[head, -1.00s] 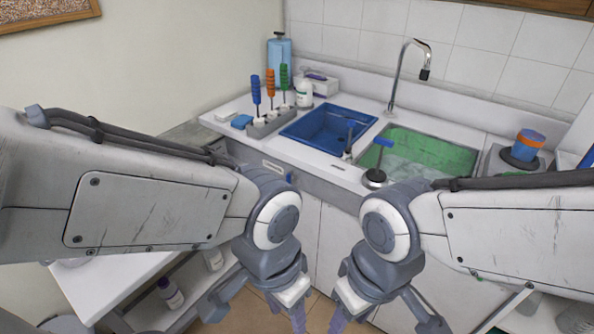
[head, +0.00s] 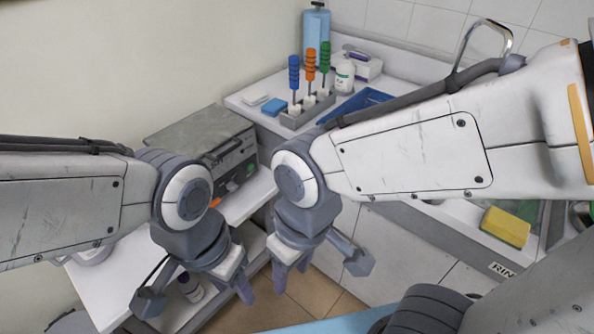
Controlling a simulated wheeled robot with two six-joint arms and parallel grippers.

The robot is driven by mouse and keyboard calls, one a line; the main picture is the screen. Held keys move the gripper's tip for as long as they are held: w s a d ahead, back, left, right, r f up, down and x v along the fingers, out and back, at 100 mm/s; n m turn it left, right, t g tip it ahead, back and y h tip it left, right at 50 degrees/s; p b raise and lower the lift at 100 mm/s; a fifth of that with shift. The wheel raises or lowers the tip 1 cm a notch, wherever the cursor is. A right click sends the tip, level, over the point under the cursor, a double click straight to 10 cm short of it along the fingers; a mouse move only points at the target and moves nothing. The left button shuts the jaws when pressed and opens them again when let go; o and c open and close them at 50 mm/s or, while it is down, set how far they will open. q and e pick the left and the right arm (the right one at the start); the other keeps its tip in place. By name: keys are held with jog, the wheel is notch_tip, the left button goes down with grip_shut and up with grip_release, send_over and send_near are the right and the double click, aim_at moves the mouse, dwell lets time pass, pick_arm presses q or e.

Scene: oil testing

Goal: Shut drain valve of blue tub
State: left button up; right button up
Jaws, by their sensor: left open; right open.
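The blue tub (head: 358,101) is set into the counter. Only its far left part shows above my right arm, and the rest is hidden. No drain valve can be made out now; my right arm covers the area in front of the tub. My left gripper (head: 233,281) is open and empty, pointing down in front of the white side table. My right gripper (head: 289,275) is open and empty, pointing down over the floor just to its right. Both grippers are apart from the tub.
A grey rack (head: 306,112) with blue, orange and green handles stands left of the tub. A grey machine (head: 213,150) sits on the white side table (head: 93,285). A yellow sponge (head: 506,227) lies on the right counter. A curved tap (head: 484,38) rises behind my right arm.

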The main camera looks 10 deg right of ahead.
jog(key=w+a+f+m+t+y+b, duration=0.2)
jog(key=w+a+f+m+t+b, duration=0.25)
jog(key=w, duration=0.65)
jog(key=w+a+f+m+t+y+b, duration=0.1)
jog(key=w+a+f+t+b, duration=0.2)
jog(key=w+a+f+b, duration=0.5)
jog(key=w+d+f+m+t+h+b, duration=0.2)
jog(key=w+d+m+t+h+b, duration=0.3)
jog(key=w, duration=0.6)
jog(key=d+f+m+g+h+b, duration=0.1)
jog(key=d+f+m+h+b, duration=0.2)
jog(key=d+h, duration=0.5)
jog(key=d+f+m+g+h+b, duration=0.15)
jog(key=d+m+h+b, duration=0.3)
jog(key=d, duration=0.45)
jog(key=shift+n+t+h, duration=0.35)
jog(key=shift+n+t, duration=0.05)
jog(key=shift+t, duration=0.2)
jog(key=x, duration=1)
jog(key=shift+w+b, duration=0.25)
jog(key=shift+b, duration=0.15)
